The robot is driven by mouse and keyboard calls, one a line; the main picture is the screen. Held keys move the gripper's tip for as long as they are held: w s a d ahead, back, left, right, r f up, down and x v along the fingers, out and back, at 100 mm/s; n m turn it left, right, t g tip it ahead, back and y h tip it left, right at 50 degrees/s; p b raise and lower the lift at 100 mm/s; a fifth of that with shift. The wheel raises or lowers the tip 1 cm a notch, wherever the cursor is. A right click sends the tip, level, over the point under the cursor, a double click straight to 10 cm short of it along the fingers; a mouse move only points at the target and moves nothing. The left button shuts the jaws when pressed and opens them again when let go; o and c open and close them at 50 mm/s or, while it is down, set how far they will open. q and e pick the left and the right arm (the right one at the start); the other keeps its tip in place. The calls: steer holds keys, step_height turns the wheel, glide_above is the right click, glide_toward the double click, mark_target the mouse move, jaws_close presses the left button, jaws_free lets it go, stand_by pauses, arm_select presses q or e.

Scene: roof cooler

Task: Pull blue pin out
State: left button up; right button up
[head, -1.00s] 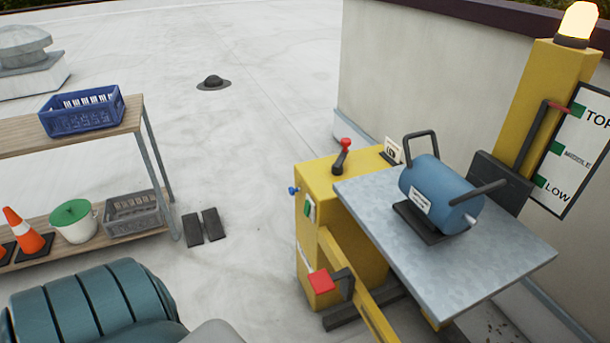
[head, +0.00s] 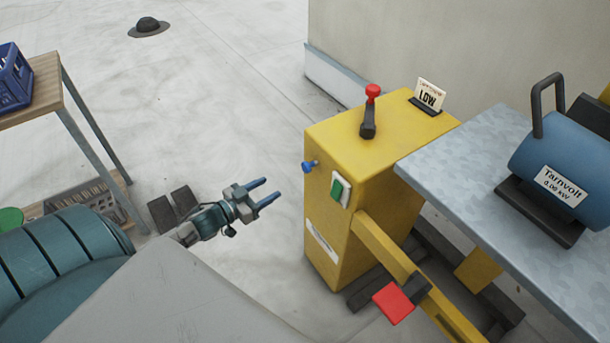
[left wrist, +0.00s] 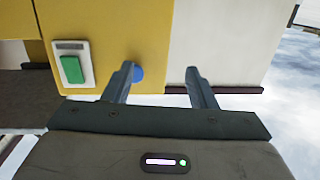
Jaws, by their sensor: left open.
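The blue pin (head: 309,166) sticks out from the left side of a yellow lift cabinet (head: 375,150), near its top. My left gripper (head: 266,190) is to the left of the pin and a little lower in the head view, apart from it. Its two fingers are open and empty, pointing toward the cabinet. In the left wrist view the pin's round blue head (left wrist: 138,74) shows just beside the left finger, partly hidden by it. The open fingers (left wrist: 162,85) also show there. My right gripper is in neither view.
A green switch (head: 340,190) sits on the cabinet near the pin. A red-knobbed lever (head: 370,108) and a LOW card (head: 429,95) are on top. A red pedal (head: 393,304) is below. A grey platform (head: 455,155) carries a blue motor (head: 570,150). A wooden shelf (head: 45,90) stands left.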

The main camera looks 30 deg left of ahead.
mark_target(304, 168)
arm_select(q)
steer(key=d+r+m+h, duration=0.1)
steer(key=d+r+h, duration=0.15)
steer(key=r, duration=0.25)
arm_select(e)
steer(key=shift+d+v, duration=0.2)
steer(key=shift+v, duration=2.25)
arm_select(q)
steer(key=p+x, duration=0.1)
steer(key=x, duration=1)
steer(key=shift+d, duration=0.2)
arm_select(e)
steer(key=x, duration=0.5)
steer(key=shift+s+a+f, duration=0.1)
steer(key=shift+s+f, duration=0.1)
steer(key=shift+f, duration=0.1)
